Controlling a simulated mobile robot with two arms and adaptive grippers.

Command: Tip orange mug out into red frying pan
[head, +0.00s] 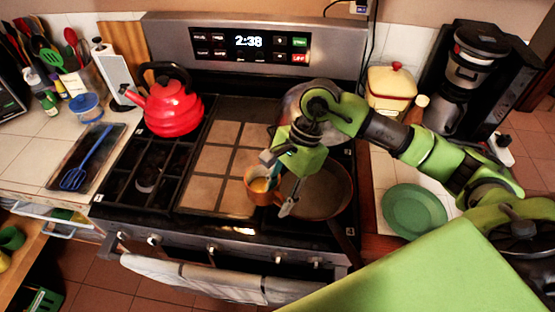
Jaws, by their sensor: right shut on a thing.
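The orange mug (262,195) is above the stove, at the left edge of the red frying pan (325,196). Something yellow shows inside its mouth. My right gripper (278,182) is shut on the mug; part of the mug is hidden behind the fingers. The mug looks close to upright, perhaps slightly tilted. The pan sits on the right part of the stove, its handle pointing toward the front right. My arm hides part of the pan's far side. Whether the mug touches the pan rim I cannot tell. My left gripper is not in view.
A red kettle (172,104) stands on the back left burner. A flat tiled griddle (214,160) covers the stove's middle. A green plate (414,210) lies on the right counter, near a cream pot (390,88) and a coffee maker (470,70). A towel (215,282) hangs in front.

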